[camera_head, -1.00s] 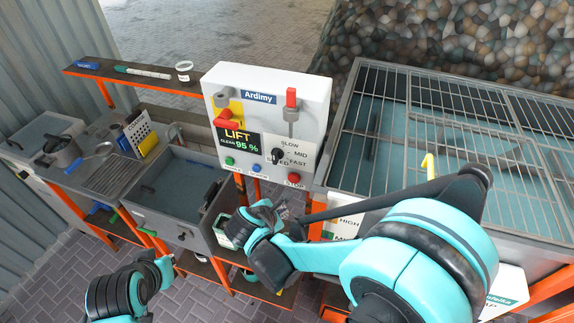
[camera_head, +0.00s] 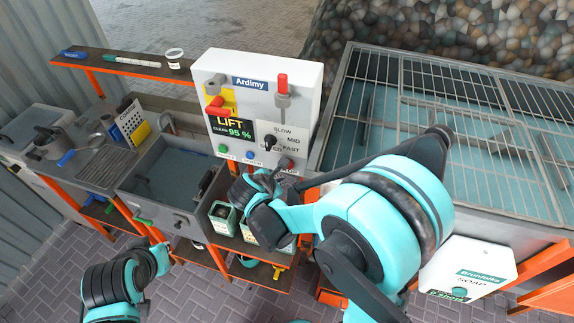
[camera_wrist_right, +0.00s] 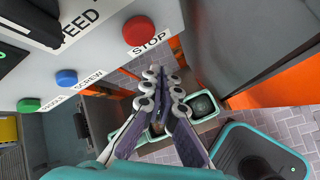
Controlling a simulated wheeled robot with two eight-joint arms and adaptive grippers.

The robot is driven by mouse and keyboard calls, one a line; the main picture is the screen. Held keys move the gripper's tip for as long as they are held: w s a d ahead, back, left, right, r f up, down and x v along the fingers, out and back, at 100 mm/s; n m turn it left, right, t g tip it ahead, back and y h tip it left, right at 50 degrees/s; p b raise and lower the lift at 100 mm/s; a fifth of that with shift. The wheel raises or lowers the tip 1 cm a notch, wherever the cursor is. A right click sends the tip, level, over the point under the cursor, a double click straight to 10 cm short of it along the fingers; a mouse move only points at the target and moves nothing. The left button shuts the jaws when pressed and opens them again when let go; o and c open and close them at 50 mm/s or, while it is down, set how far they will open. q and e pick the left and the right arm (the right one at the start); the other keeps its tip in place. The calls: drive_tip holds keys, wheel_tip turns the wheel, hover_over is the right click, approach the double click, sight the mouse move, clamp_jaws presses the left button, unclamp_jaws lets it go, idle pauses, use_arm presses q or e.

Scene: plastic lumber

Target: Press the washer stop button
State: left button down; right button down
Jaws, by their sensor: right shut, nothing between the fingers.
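The red stop button (camera_head: 286,163) is at the lower right of the white Ardimy control panel (camera_head: 308,95). In the right wrist view the red button (camera_wrist_right: 139,30) stands out above the "STOP" label. My right gripper (camera_head: 250,182) is just below and in front of the panel's lower edge, with its arm close to the button. In the right wrist view the gripper (camera_wrist_right: 160,74) is shut and empty; its tips are a little below and right of the button, apart from it. My left gripper (camera_head: 160,256) is low at the left, away from the panel; its fingers are unclear.
Green (camera_wrist_right: 29,104) and blue (camera_wrist_right: 66,77) buttons sit left of the stop button. A speed knob (camera_head: 268,142) and levers are above. A sink (camera_head: 165,185) is left, a wire-topped tank (camera_head: 440,130) right. Small containers stand on the shelf below the panel.

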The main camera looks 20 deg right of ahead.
drive_tip(key=shift+w+d, duration=0.45)
drive_tip(key=shift+w, duration=0.2)
drive_tip(key=shift+w+d, duration=0.4)
drive_tip(key=shift+w, duration=0.25)
idle(0.5)
drive_tip(key=shift+w+d+b, duration=0.25)
drive_tip(key=shift+w+b, duration=0.05)
drive_tip(key=shift+b, duration=0.05)
drive_tip(key=shift+w+d, duration=0.25)
drive_tip(key=shift+w, duration=0.2)
idle(0.7)
drive_tip(key=shift+s, duration=0.1)
drive_tip(key=shift+s+a, duration=0.5)
drive_tip(key=shift+s, duration=0.2)
drive_tip(key=s+a, duration=0.2)
drive_tip(key=s, duration=0.2)
drive_tip(key=shift+s+a+b, duration=0.1)
drive_tip(key=shift+a+b, duration=0.2)
drive_tip(key=shift+a, duration=0.1)
